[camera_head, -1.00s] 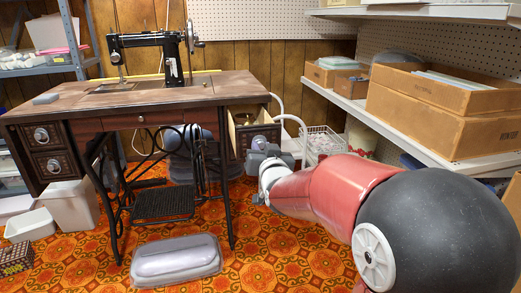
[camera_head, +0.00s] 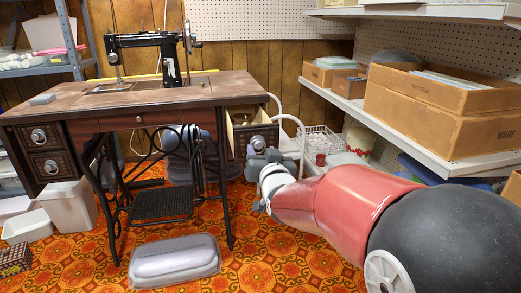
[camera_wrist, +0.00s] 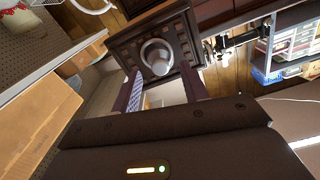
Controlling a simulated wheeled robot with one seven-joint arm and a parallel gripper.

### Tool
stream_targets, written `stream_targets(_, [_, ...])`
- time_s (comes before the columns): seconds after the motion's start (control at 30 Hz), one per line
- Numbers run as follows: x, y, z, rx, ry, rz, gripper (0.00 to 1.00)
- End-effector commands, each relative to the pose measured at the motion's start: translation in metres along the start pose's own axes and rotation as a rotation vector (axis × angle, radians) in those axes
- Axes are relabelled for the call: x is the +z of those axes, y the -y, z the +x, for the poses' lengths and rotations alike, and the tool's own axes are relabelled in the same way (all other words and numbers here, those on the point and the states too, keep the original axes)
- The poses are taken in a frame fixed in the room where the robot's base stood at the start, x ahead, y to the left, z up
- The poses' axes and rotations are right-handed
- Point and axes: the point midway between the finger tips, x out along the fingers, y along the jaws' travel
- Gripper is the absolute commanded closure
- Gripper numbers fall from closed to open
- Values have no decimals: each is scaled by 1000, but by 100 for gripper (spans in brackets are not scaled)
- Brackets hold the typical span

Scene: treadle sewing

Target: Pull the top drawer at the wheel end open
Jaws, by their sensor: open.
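The treadle sewing table carries a black machine with its handwheel (camera_head: 188,37) at the right end. The top drawer (camera_head: 264,134) at that end stands pulled out, with its pale inner side visible behind the dark front. Its round metal knob (camera_head: 258,143) also shows in the wrist view (camera_wrist: 158,57). My gripper (camera_wrist: 163,80) is open, its two fingers pointing at the drawer front, with the knob just beyond and between the tips. In the head view my gripper (camera_head: 268,160) is just below and in front of the knob, apparently clear of it.
Shelving with cardboard boxes (camera_head: 438,108) stands along the right, close to my arm. A wire basket (camera_head: 321,140) stands behind my gripper. A lidded grey container (camera_head: 175,262) lies on the patterned floor in front of the table.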

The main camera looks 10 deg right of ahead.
Motion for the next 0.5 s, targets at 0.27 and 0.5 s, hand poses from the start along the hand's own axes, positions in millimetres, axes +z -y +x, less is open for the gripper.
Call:
stream_targets(0.27, [0,0,-44,0,-1,0,56])
stream_targets(0.5, [0,0,-53,1,0,0,56])
